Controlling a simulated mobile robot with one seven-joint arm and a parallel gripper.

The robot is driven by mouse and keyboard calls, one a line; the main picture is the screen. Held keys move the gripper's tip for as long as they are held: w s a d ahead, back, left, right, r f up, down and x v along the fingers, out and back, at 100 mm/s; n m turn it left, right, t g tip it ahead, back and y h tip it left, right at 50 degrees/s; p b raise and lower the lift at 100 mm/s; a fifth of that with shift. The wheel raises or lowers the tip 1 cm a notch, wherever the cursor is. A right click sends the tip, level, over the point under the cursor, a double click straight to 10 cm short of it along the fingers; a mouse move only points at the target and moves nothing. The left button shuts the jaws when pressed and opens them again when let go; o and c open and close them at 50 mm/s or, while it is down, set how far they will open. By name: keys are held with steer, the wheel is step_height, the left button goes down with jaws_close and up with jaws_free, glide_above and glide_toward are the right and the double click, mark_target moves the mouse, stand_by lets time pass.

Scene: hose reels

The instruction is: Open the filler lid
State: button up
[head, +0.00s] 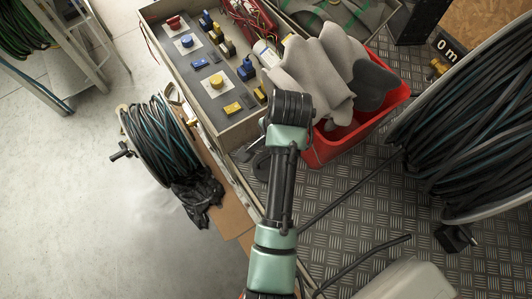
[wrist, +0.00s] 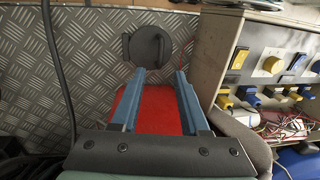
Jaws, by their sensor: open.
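My gripper's fingers are hidden behind my wrist in the head view.
A red crate (head: 322,150) holding grey gloves (head: 317,75) stands right beside my wrist; its red shows between my fingers (wrist: 160,110). A control box (head: 215,85) with knobs and plugs is at the left. Hose reels (head: 160,140) (head: 470,130) flank the tread plate (head: 370,200).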

steer(key=f, duration=0.3)
steer(key=w+f, duration=0.1)
steer(key=f, duration=0.2)
steer(key=a+f+b, duration=0.1)
steer(key=f, duration=0.3)
steer(key=shift+w+a, duration=0.1)
steer(key=shift+w, duration=0.25)
jaws_close()
stand_by(0.8)
